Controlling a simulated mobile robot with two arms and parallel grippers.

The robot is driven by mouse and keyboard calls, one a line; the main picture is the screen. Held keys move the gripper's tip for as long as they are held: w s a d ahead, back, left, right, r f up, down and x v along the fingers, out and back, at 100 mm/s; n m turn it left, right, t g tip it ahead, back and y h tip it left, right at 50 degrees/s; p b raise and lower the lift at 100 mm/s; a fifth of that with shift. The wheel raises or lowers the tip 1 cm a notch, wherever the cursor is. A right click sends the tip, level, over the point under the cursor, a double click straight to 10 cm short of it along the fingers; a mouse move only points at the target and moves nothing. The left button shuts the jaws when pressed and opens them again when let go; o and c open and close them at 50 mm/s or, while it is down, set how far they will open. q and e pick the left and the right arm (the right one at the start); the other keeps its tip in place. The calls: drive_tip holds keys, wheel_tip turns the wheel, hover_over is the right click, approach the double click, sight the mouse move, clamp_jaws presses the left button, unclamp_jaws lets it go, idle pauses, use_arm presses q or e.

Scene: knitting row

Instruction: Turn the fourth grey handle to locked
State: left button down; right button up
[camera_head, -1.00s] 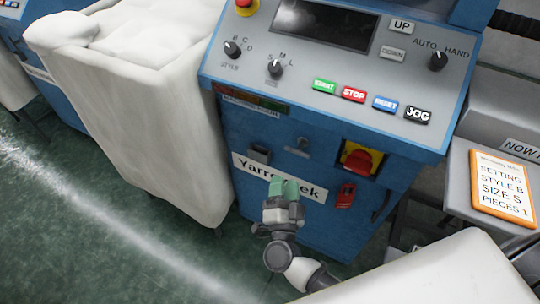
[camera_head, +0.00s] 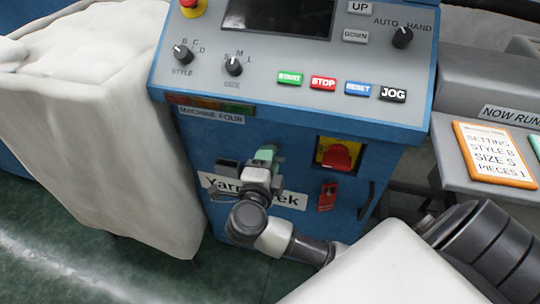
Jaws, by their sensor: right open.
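The blue cabinet (camera_head: 335,235) labelled MACHINE FOUR stands ahead with a sloped control panel on top. My right gripper (camera_head: 266,154) reaches up to its front face, with green fingertips at the place of the small grey handle (camera_head: 249,160). Only a bit of grey shows just left of the fingertips; the rest of the handle is hidden behind the gripper. The fingers are open, and I cannot tell whether they touch the handle. How the handle is turned cannot be read. My left gripper is not in view.
A red rotary switch (camera_head: 338,157) on a yellow plate and a red padlock-like tag (camera_head: 327,196) are right of the gripper. A black box (camera_head: 228,169) is to its left. A white fabric-filled bin (camera_head: 120,150) stands left. An orange-framed card (camera_head: 495,155) lies on the right shelf.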

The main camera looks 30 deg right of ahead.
drive_tip(key=shift+x, duration=1.15)
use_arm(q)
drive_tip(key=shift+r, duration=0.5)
use_arm(e)
drive_tip(key=shift+a, duration=0.1)
clamp_jaws()
